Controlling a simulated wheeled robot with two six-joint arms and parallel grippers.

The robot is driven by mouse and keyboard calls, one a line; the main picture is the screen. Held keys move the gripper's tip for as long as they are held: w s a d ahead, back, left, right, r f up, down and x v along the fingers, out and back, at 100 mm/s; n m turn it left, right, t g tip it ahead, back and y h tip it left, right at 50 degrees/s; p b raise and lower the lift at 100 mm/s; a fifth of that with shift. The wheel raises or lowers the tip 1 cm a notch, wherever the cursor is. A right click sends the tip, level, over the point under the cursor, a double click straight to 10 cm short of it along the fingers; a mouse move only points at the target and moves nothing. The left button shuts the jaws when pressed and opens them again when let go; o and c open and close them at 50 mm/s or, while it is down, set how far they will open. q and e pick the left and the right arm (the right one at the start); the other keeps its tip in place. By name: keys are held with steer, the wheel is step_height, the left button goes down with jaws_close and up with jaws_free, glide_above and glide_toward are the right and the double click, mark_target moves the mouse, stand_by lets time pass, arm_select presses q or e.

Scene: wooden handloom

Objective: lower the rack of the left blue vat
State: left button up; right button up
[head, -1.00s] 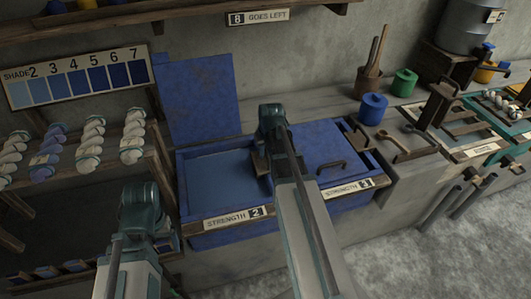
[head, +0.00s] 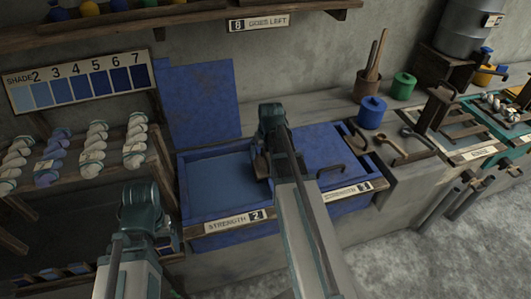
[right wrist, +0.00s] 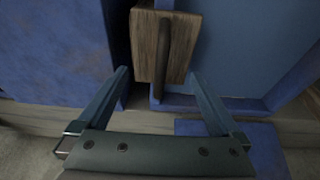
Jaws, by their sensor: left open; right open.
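The left blue vat (head: 205,229), labelled STRENGTH 2, has its blue lid (head: 199,100) raised against the wall and flat blue liquid (head: 220,180) inside. A wooden block (right wrist: 181,45) with a dark upright bar (right wrist: 163,50) sits at the vat's edge in the right wrist view. It may be the rack's handle; I cannot make out the rest of the rack. My right gripper (right wrist: 160,78) is open, with the block between and just beyond its fingers, not gripped. My left gripper (head: 145,205) is to the left of the vat, its fingers hidden in the head view.
A second blue vat, with its lid (head: 320,150) shut and a dark handle, stands directly right. A blue pot (head: 371,112), a green pot (head: 403,86) and tools in a cup (head: 367,86) stand on the right counter.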

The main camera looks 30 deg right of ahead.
step_height(320, 180, up, 5)
steer(key=p, duration=0.4)
arm_select(q)
step_height(320, 180, up, 5)
steer(key=shift+f, duration=0.1)
arm_select(e)
steer(key=shift+f, duration=0.15)
step_height(320, 180, down, 7)
steer(key=b, duration=0.7)
arm_select(q)
steer(key=shift+f+p, duration=0.7)
steer(key=shift+f, duration=2)
arm_select(e)
steer(key=shift+r, duration=0.8)
arm_select(q)
steer(key=shift+f, duration=0.1)
arm_select(e)
step_height(320, 180, up, 6)
steer(key=p, duration=0.6)
steer(key=shift+r, duration=0.15)
step_height(320, 180, down, 8)
steer(key=b, duration=0.7)
steer(key=shift+b, duration=0.35)
arm_select(q)
step_height(320, 180, up, 17)
steer(key=p, duration=1.8)
arm_select(e)
step_height(320, 180, up, 19)
steer(key=shift+f, duration=0.2)
